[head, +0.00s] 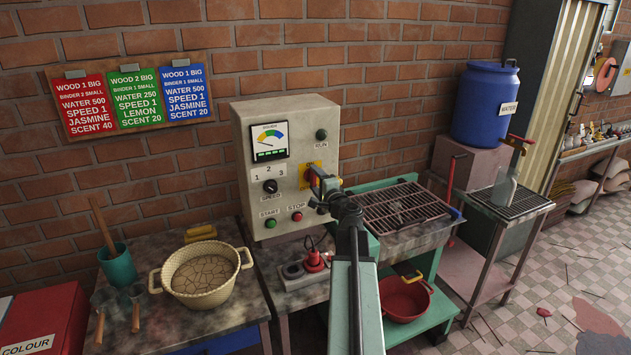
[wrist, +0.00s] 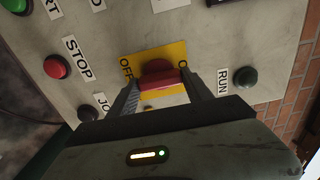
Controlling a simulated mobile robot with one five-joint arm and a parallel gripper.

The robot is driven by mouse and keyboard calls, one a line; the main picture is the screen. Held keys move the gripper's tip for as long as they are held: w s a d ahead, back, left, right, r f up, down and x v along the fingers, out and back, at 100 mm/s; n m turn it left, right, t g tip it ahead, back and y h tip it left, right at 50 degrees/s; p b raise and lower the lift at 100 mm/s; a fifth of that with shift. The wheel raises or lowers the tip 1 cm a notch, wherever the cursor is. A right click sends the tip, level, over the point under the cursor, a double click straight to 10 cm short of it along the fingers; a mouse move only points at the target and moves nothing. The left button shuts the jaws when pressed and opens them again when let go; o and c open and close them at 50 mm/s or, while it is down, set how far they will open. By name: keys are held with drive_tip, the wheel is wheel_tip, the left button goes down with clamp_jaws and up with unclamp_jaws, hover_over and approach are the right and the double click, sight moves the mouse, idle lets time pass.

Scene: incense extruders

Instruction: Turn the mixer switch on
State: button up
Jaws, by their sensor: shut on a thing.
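The mixer switch is a red knob (wrist: 158,78) on a yellow plate (wrist: 145,60) of the grey control box (head: 245,150). In the wrist view the plate reads OFF on the left; the label on the right is mostly hidden by a finger. My gripper (wrist: 160,88) is shut on the red knob, one finger on each side. In the head view my gripper (head: 318,182) is at the yellow plate (head: 306,179) and hides most of the knob. I cannot tell which label the knob points to.
Beside the switch are a green START button (head: 271,223), a red STOP button (head: 297,216), a dark RUN button (head: 321,135) and a SPEED dial (head: 270,186). A red plug (head: 314,261) sits in a socket strip below. A basket (head: 203,290) stands on the left table.

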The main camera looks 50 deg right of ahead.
drive_tip(key=o, duration=1.4)
drive_tip(key=shift+c, duration=0.2)
drive_tip(key=v, duration=0.8)
